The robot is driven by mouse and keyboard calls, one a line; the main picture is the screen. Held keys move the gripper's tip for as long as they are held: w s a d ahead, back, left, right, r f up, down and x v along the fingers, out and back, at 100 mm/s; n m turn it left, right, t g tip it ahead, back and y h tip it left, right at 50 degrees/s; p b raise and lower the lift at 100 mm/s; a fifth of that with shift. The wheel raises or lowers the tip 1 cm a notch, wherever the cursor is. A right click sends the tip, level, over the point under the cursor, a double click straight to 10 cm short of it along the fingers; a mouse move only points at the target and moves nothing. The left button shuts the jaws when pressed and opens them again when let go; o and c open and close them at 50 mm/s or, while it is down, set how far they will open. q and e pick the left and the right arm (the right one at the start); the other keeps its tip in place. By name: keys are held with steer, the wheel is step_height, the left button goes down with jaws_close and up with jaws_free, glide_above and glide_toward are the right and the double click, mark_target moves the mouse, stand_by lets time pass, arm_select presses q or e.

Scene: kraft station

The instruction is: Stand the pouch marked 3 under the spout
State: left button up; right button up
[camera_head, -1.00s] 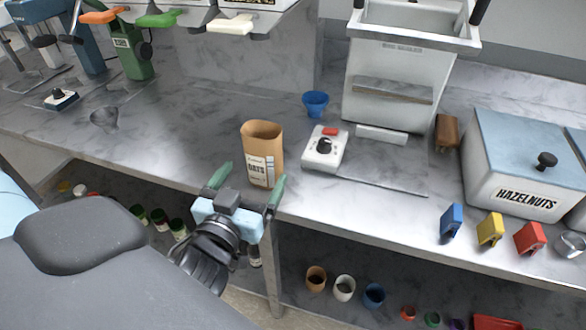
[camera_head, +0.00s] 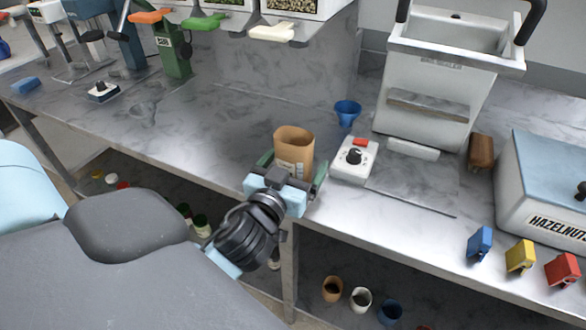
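A brown kraft pouch (camera_head: 294,140) with an open top and a white label stands upright on the steel counter; no number 3 is readable on it. My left gripper (camera_head: 293,172) reaches in from the lower left. Its green fingers are spread on either side of the pouch's lower part, with the gripper body hiding much of the label. The fingers look open; I cannot tell whether either touches the pouch. Dispensers hang at the top with an orange lever (camera_head: 150,16), a green lever (camera_head: 203,22) and a white lever (camera_head: 272,32). My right gripper is not in view.
A white switch box (camera_head: 353,160) and a blue funnel (camera_head: 347,112) stand right of the pouch, before a large white machine (camera_head: 430,105). A hazelnuts bin (camera_head: 540,185) and coloured clips (camera_head: 480,243) are farther right. The counter between pouch and dispensers is clear.

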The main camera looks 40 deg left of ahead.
arm_select(q)
steer(key=shift+w+a, duration=0.15)
steer(key=shift+w, duration=0.45)
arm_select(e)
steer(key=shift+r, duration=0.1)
arm_select(q)
steer(key=c, duration=1.1)
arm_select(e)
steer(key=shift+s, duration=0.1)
arm_select(q)
steer(key=shift+c, duration=0.2)
